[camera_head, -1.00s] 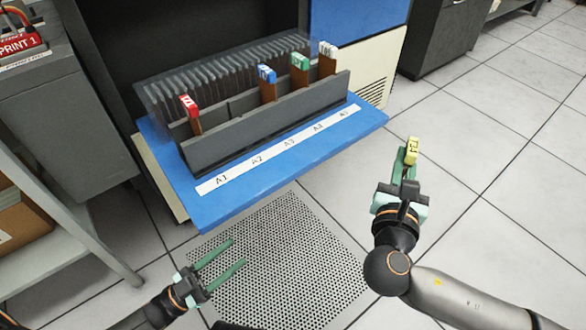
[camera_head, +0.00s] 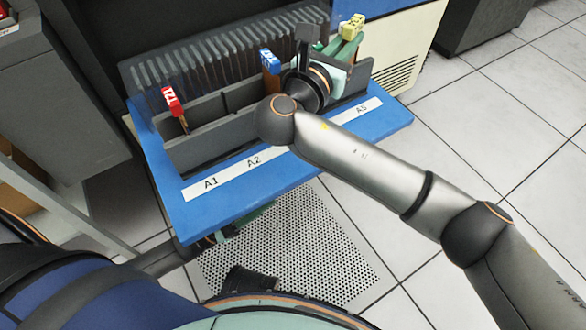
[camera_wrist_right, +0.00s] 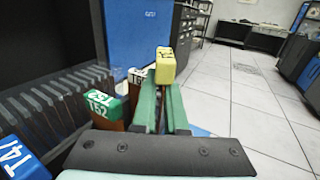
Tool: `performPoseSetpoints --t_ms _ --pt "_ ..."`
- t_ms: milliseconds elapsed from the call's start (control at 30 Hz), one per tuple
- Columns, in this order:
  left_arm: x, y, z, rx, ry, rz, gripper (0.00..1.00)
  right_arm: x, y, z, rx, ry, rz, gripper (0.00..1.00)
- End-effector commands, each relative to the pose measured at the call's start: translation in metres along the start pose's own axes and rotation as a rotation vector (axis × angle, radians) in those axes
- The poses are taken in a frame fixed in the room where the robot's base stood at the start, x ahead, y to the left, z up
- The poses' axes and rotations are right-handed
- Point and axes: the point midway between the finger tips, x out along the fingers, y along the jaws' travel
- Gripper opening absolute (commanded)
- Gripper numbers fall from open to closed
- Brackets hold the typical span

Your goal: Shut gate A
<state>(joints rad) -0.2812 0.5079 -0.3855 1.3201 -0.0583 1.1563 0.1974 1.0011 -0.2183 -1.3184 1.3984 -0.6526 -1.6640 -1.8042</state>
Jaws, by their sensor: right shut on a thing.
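My right gripper (camera_head: 340,44) is shut on a yellow-topped card (camera_head: 352,27), over the right end of the dark card rack (camera_head: 215,142). In the right wrist view, the yellow top (camera_wrist_right: 165,66) stands between the green fingers (camera_wrist_right: 162,103); the card's lower part is hidden. A see-through ribbed panel (camera_head: 215,62) stands tilted along the back of the rack; I cannot tell whether it is gate A. No gate label is readable. My left gripper (camera_head: 245,222) is mostly hidden below the shelf edge, its opening unclear.
The rack stands on a blue shelf (camera_head: 185,222) labelled A1, A2 and A5; my right arm covers the other labels. A red-topped card (camera_head: 170,101) and a blue-topped card (camera_head: 268,61) stand in it. Green-topped (camera_wrist_right: 104,103) and white-topped (camera_wrist_right: 137,76) cards are beside my right fingers.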

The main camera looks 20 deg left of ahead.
Motion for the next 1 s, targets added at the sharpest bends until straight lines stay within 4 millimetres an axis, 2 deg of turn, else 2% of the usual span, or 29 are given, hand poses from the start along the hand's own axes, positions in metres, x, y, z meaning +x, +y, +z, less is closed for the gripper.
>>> performPoseSetpoints --t_ms 33,200,400,600,833,867,1000 --pt "0.012 0.0 0.0 0.001 0.006 0.0 0.47 0.0 0.0 -0.002 0.0 0.0 0.0 0.0" --pt "0.046 0.0 0.0 0.001 0.005 -0.001 0.47 0.0 0.0 -0.005 0.0 0.0 0.0 0.0" --pt "0.075 0.0 0.0 0.0 0.004 0.0 0.47 0.0 0.0 -0.008 0.001 0.0 0.001 0.0" --pt "0.086 0.0 0.0 0.0 0.0 0.0 0.47 0.0 0.0 -0.009 0.001 0.0 0.001 0.0" --pt "0.087 0.0 0.0 0.0 0.0 0.0 0.47 0.0 0.0 -0.009 0.001 0.0 0.0 0.0" --pt "0.087 0.0 0.0 0.0 0.0 -0.001 0.46 0.0 0.0 -0.009 0.001 0.0 0.0 0.0" --pt "0.086 0.0 0.0 0.0 0.0 -0.001 0.3 0.0 0.0 -0.009 0.001 0.0 0.0 0.0"
